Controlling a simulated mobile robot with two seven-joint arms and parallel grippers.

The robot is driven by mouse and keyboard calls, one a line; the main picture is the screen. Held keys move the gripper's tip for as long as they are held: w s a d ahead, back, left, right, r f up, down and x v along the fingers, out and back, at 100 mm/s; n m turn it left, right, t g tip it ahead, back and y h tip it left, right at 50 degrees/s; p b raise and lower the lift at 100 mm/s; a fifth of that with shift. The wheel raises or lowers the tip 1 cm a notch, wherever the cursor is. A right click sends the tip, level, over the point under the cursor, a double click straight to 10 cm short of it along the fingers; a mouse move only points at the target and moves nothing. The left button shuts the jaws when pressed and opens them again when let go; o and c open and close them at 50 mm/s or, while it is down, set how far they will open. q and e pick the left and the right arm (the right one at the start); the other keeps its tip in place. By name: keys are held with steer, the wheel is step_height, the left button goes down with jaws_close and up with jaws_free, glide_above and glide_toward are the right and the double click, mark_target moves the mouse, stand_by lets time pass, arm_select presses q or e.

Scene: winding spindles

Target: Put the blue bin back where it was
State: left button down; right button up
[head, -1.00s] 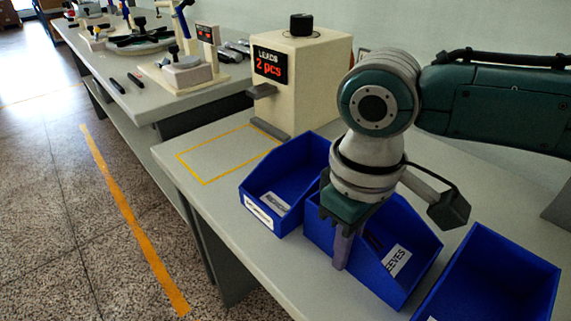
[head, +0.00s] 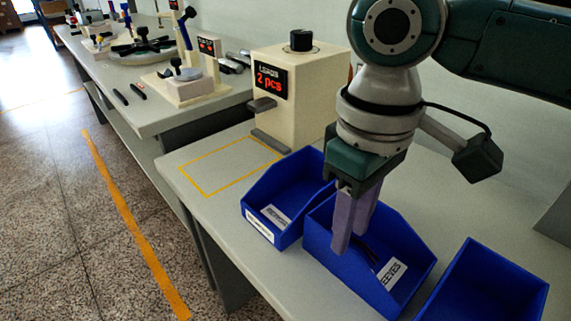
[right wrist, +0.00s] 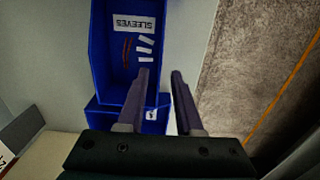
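Three blue bins stand in a row on the bench. The left bin (head: 262,196) is beside the yellow outline, outside it. The middle bin (head: 400,291) has a label inside ending in "EEVES"; in the right wrist view this bin (right wrist: 103,50) reads "SLEEVES". The right bin (head: 485,285) is cut off by the lower edge. My right gripper (head: 350,240) is over the middle bin, hiding part of it. In the right wrist view its fingers (right wrist: 160,76) are apart with nothing gripped between them. My left gripper is not in view.
A cream dispenser (head: 293,100) reading "LEADS 2 pcs" stands behind the empty yellow-outlined area (head: 228,170). A second bench (head: 150,112) with fixtures and tools is at the back left. The floor (head: 90,240) with an orange line lies left of the bench.

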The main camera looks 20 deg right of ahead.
step_height(320, 180, up, 4)
steer(key=shift+f+p, duration=0.1)
steer(key=shift+p, duration=0.2)
steer(key=s+a+f+n+t+y, duration=0.1)
steer(key=s+a+f+t+y, duration=0.15)
steer(key=s+a, duration=0.5)
steer(key=s+d+f+m+t+h, duration=0.1)
steer(key=s+d+m+h, duration=0.1)
steer(key=s+d, duration=0.5)
steer(key=shift+s+d+m, duration=0.25)
steer(key=shift+d+m, duration=0.55)
steer(key=shift+d, duration=0.25)
step_height(320, 180, up, 50)
steer(key=p, duration=5)
